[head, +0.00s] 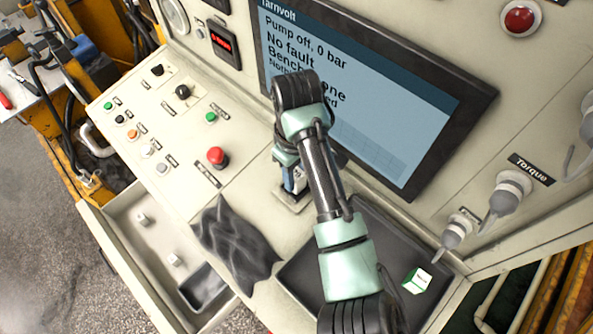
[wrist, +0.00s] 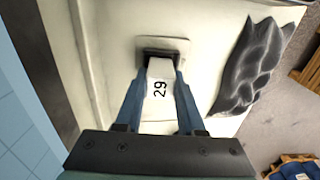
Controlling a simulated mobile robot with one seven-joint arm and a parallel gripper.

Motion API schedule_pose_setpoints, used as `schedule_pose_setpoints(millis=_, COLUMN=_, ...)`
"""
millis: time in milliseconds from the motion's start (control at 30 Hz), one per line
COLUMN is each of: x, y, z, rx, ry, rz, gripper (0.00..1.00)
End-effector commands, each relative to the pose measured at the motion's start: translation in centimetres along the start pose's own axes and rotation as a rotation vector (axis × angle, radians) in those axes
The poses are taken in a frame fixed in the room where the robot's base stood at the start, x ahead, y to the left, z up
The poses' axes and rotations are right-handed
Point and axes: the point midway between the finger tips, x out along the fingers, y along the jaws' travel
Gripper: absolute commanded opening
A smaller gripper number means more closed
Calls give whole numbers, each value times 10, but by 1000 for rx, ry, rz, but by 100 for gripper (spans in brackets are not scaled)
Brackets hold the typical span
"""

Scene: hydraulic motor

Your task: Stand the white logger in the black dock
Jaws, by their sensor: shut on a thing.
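The white logger (wrist: 160,98), marked "29", is between the blue fingers of my gripper (wrist: 161,76), which are shut on it. Its far end meets the black dock (wrist: 161,54) in the wrist view. I cannot tell whether it is seated inside the dock or just above it. The dock sits on a pale plate (wrist: 184,46) on the panel. In the head view, my gripper (head: 293,180) is low over this plate (head: 291,204), below the screen. My arm and fingers hide most of the logger and dock there.
A dark cloth (head: 236,243) lies left of the dock. A dark tray (head: 306,272) with a green-and-white box (head: 417,281) is at the right. An open drawer (head: 128,212) holds small pale items. A red button (head: 217,156) and a screen (head: 410,115) are close by.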

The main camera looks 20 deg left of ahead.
Motion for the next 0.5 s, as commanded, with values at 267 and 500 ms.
schedule_pose_setpoints(millis=267, x=2, y=0, z=0, rx=1, ry=1, rz=0, gripper=0)
schedule_pose_setpoints(millis=500, x=9, y=0, z=0, rx=1, ry=1, rz=0, gripper=0)
